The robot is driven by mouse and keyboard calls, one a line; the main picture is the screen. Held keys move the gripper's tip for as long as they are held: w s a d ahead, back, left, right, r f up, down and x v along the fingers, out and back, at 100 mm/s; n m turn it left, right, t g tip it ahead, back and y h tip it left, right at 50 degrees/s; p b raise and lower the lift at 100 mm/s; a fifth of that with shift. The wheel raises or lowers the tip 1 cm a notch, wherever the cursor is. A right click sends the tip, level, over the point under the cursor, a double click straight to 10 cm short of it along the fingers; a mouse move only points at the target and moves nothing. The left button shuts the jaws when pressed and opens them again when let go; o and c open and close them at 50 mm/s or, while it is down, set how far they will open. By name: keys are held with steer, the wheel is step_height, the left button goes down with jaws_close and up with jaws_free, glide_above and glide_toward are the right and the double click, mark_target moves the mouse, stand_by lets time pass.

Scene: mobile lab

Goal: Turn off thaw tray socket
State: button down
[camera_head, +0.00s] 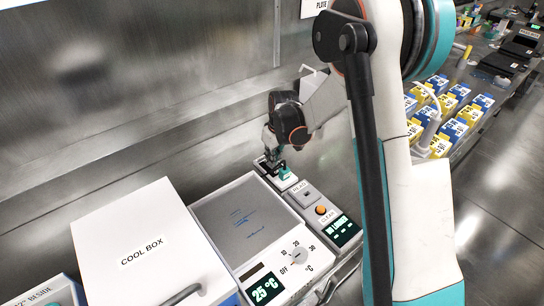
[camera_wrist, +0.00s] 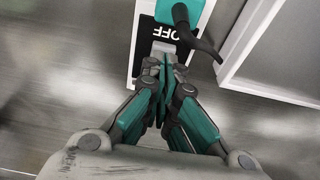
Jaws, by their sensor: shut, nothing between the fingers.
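The thaw tray (camera_head: 240,222) is a grey plate in a white frame, with a dial and a green display reading 25 °C. Behind its far right corner is a white socket strip with a black face. In the wrist view the socket (camera_wrist: 142,38) shows an upside-down "OFF" label. A teal plug (camera_wrist: 192,12) with a black cord sits beside the label; the plug also shows in the head view (camera_head: 287,174). My gripper (camera_wrist: 165,72) is shut and empty, fingertips right at the socket face by the OFF label. They partly hide the switch; contact cannot be told.
A white cool box (camera_head: 140,245) stands left of the tray. A panel with "READ" and "CLEAR" buttons and a green display (camera_head: 343,229) lies right of it. A metal wall (camera_head: 130,110) rises behind. Several blue, white and yellow boxes (camera_head: 441,120) stand farther right.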

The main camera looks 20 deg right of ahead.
steer(key=shift+f, duration=0.1)
steer(key=shift+s+d+f+t+y+b, duration=0.15)
steer(key=shift+s+f+t+y+b, duration=0.2)
steer(key=shift+f+t+b, duration=0.25)
steer(key=shift+r, duration=0.3)
steer(key=shift+w, duration=0.25)
steer(key=shift+w+a, duration=0.35)
steer(key=shift+w, duration=0.2)
steer(key=shift+r, duration=0.15)
